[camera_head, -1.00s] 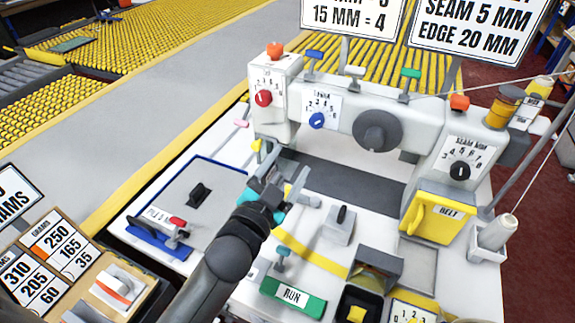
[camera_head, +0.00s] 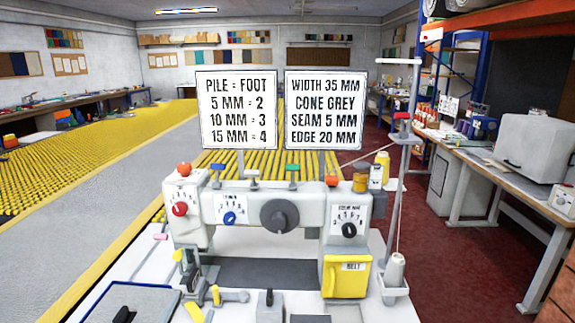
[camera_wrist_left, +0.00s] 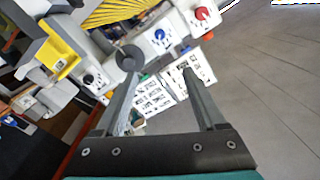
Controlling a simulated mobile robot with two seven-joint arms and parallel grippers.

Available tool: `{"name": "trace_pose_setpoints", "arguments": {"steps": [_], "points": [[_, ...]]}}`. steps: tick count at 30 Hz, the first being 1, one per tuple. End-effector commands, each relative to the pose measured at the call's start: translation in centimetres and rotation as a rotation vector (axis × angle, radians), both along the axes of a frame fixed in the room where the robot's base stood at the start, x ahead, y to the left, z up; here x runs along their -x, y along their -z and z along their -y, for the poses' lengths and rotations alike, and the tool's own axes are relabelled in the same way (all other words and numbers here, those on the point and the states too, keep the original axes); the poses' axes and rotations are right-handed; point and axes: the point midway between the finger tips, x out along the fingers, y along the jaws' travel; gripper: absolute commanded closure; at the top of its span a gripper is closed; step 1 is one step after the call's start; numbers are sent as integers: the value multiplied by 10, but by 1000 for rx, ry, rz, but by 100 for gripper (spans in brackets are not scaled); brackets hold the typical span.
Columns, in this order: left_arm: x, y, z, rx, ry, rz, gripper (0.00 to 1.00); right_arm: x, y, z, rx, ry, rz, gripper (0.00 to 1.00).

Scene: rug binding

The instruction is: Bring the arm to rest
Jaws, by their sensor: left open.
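My left gripper (camera_wrist_left: 162,75) shows in the left wrist view, with its two grey fingers apart and nothing held between them. I cannot make it out in the head view. The white binding machine (camera_head: 250,206) stands in the lower middle of the head view, with red, blue and black knobs and a yellow BELT cover (camera_head: 346,276). In the wrist view the machine (camera_wrist_left: 178,28) appears turned over, in the upper part beyond the fingers. My right gripper is in neither view.
Two white signs stand behind the machine, a pile sign (camera_head: 237,108) and a width sign (camera_head: 326,108). A thread stand with a white cone (camera_head: 395,268) rises at its right. A workbench (camera_head: 500,165) is farther right. Open grey floor (camera_wrist_left: 265,90) fills the wrist view's right.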

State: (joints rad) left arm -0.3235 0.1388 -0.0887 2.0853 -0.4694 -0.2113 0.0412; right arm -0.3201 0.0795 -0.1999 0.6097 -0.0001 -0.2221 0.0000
Motion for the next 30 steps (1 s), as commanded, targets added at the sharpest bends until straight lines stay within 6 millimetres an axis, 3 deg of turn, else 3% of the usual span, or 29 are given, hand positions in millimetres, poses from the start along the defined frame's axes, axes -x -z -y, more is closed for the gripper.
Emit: {"name": "trace_pose_setpoints", "arguments": {"steps": [6,11,14,21,30], "points": [[18,31,-13,77,-89,-193,27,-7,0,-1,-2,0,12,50],[42,59,-19,138,-151,-375,27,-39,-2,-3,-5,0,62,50],[66,80,-19,182,-189,-524,27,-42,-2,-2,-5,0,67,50],[140,121,-7,266,-238,-901,27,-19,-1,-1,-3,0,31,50],[218,136,12,298,-234,-1234,27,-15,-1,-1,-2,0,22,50]]}}
